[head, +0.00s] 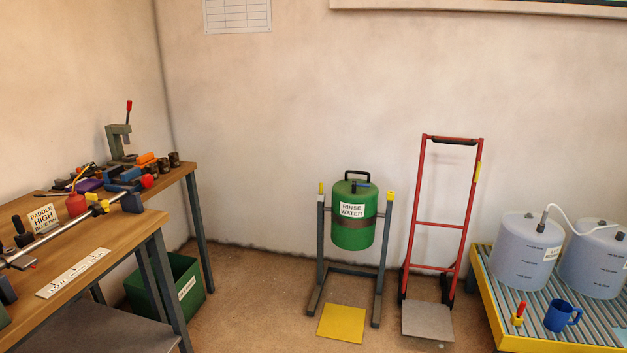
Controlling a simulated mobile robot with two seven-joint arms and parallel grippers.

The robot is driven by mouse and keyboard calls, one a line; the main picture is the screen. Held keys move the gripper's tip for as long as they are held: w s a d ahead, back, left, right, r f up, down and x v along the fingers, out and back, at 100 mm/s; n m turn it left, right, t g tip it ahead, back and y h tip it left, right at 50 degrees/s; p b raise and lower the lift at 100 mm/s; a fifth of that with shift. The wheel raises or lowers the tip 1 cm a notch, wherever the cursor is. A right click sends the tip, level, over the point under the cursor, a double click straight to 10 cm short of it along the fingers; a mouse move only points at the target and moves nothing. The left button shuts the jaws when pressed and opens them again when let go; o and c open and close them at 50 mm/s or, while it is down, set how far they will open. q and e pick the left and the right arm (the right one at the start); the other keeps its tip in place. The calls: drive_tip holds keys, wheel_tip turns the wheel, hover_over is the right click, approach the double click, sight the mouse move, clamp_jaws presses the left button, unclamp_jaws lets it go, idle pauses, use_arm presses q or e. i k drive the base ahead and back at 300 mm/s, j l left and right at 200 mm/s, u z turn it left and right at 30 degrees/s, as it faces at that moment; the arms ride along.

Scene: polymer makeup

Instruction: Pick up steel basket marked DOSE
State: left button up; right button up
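No steel basket marked DOSE shows in the head view. Neither of my grippers is in the picture, so their state is hidden.
At left stands a wooden workbench (115,232) with tools and a PADDLE HIGH sign (43,218). A green bin (187,268) sits below. A RINSE WATER drum (352,230), red hand truck (440,225) and yellow-edged pallet (492,300) with containers stand right. Floor between is mostly clear.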

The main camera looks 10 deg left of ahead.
sight(163, 163)
drive_tip(key=i+l+u, duration=0.2)
drive_tip(key=i+u, duration=0.3)
drive_tip(key=i+l+u, duration=0.8)
drive_tip(key=u, duration=0.15)
drive_tip(key=i+l+u, duration=0.3)
drive_tip(key=l+u, duration=0.15)
drive_tip(key=l, duration=0.2)
drive_tip(key=i+l+u, duration=0.1)
drive_tip(key=l+u, duration=0.2)
drive_tip(key=l, duration=0.45)
drive_tip(key=i+l, duration=0.15)
drive_tip(key=l, duration=0.15)
drive_tip(key=i+l+u, duration=0.1)
drive_tip(key=l, duration=0.25)
drive_tip(key=i+l, duration=0.2)
drive_tip(key=l, duration=0.15)
